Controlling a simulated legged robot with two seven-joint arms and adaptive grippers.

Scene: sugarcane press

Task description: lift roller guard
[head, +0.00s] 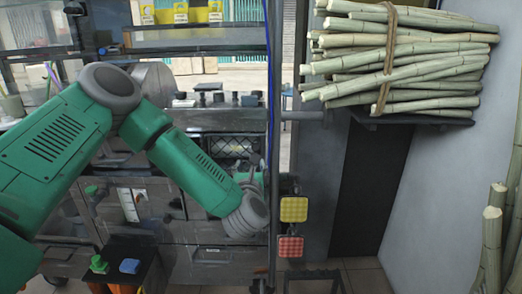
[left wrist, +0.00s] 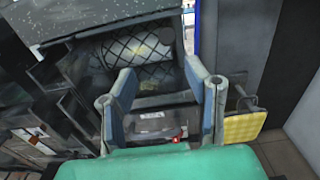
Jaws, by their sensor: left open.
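The roller guard looks like a dark panel with a diamond mesh (head: 232,143) on the front of the metal press, at the middle of the head view. In the left wrist view the mesh panel (left wrist: 118,50) is ahead of my fingers, with part of it behind them. My left gripper (left wrist: 160,72) is open, its two fingers apart with nothing held between them. In the head view my left gripper (head: 252,180) is small and partly hidden by my wrist, below and right of the mesh. I cannot tell whether it touches the guard. My right gripper is not in view.
A dark vertical post (head: 274,120) stands close right of my gripper. It carries a yellow pad (head: 293,209) and a red pad (head: 290,247). A tied sugarcane bundle (head: 400,55) lies on a shelf at upper right. Green and blue blocks (head: 129,266) sit on a stand at lower left.

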